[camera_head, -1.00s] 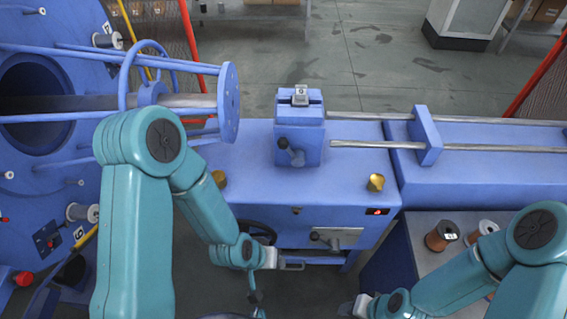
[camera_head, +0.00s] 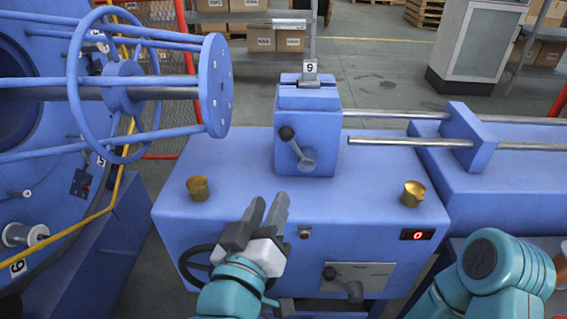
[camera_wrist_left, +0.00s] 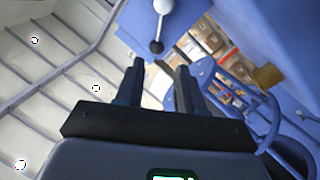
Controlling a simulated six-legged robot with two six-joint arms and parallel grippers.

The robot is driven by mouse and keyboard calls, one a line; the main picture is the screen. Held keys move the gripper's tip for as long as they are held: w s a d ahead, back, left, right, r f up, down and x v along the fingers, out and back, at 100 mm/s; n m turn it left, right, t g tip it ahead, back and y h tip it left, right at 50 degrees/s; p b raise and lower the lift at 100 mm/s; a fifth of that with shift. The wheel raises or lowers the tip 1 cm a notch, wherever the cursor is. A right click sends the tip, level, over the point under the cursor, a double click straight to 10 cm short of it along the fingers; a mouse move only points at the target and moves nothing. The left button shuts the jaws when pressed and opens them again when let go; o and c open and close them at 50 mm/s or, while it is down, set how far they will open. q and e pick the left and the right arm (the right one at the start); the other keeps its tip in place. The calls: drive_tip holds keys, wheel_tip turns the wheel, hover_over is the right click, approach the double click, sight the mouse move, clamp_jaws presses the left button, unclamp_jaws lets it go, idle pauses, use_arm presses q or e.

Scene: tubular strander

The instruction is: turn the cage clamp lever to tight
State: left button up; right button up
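A lever with a grey hub and black knob (camera_head: 296,147) is on the front of the blue block (camera_head: 308,112) marked 9; its knob points up and left. A second lever (camera_head: 344,283) with a black knob sits on a labelled plate on the cabinet front. I cannot read which is the cage clamp lever. My left gripper (camera_head: 266,205) is in front of the cabinet, below the block and apart from both levers. In the left wrist view its fingers (camera_wrist_left: 159,82) are open and empty, with a black-knobbed lever (camera_wrist_left: 157,46) beyond them. My right gripper is out of view.
Two brass knobs (camera_head: 199,189) (camera_head: 413,193) stand on the cabinet top. A dark handwheel (camera_head: 196,263) is at the lower left. The blue cage (camera_head: 214,86) is at left and metal rods (camera_head: 400,139) run right.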

sight(294, 148)
use_arm(q)
drive_tip(key=x, duration=1.6)
drive_tip(key=shift+d, duration=0.15)
clamp_jaws()
